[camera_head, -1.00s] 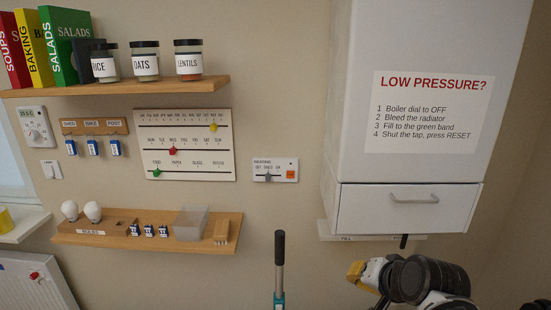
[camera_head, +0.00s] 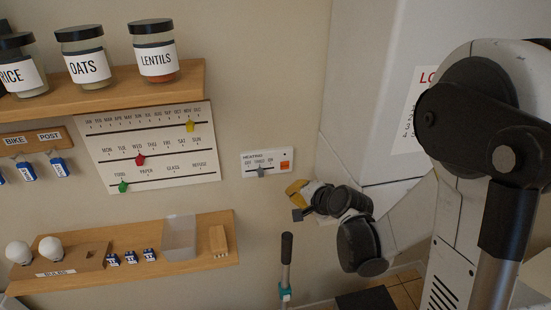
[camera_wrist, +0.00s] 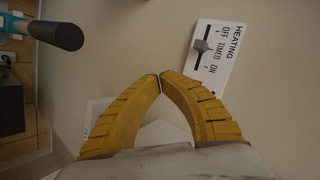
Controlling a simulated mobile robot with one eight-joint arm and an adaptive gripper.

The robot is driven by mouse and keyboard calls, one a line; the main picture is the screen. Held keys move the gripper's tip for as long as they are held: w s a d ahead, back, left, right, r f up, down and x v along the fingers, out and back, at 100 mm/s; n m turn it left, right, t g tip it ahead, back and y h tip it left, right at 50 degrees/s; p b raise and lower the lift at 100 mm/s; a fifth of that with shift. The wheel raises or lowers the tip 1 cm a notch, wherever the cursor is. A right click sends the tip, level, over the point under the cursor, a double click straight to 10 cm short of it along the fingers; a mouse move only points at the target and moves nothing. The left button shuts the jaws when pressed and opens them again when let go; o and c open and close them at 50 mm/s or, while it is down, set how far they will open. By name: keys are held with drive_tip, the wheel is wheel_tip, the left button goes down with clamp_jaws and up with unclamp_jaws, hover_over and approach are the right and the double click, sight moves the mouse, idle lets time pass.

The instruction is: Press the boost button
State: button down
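The white heating panel (camera_head: 267,162) is on the wall, with a small orange button (camera_head: 285,166) at its right end. No boost label is legible on it. Its grey slider (camera_head: 261,171) stands near TIMED. My gripper (camera_head: 296,188) is just below and right of the panel, apart from the button in the picture; its gap to the wall is unclear. In the wrist view, the yellow fingers of my gripper (camera_wrist: 160,76) meet at their tips with nothing between. The panel (camera_wrist: 227,50) shows there beyond the right finger, and that finger largely hides the button.
The white boiler cabinet (camera_head: 345,120) is close on the right. A lower shelf (camera_head: 90,277) with bulbs and a clear box (camera_head: 180,238) is at the left. The sliding calendar board (camera_head: 150,150) hangs left of the panel.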

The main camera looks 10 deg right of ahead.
approach(282, 172)
wheel_tip(282, 172, down, 4)
drive_tip(key=w+a, duration=0.2)
drive_tip(key=shift+w+d+r+p, duration=0.1)
drive_tip(key=shift+w+p, duration=0.1)
drive_tip(key=shift+w, duration=0.25)
drive_tip(key=shift+w+d+r+p, duration=0.1)
drive_tip(key=shift+w+p, duration=0.1)
drive_tip(key=shift+w, duration=0.25)
idle(1.1)
drive_tip(key=shift+w, duration=0.4)
drive_tip(key=shift+w+a+b, duration=0.1)
drive_tip(key=shift+w+b, duration=0.3)
idle(0.5)
idle(0.3)
drive_tip(key=shift+s, duration=0.85)
drive_tip(key=shift+b, duration=0.3)
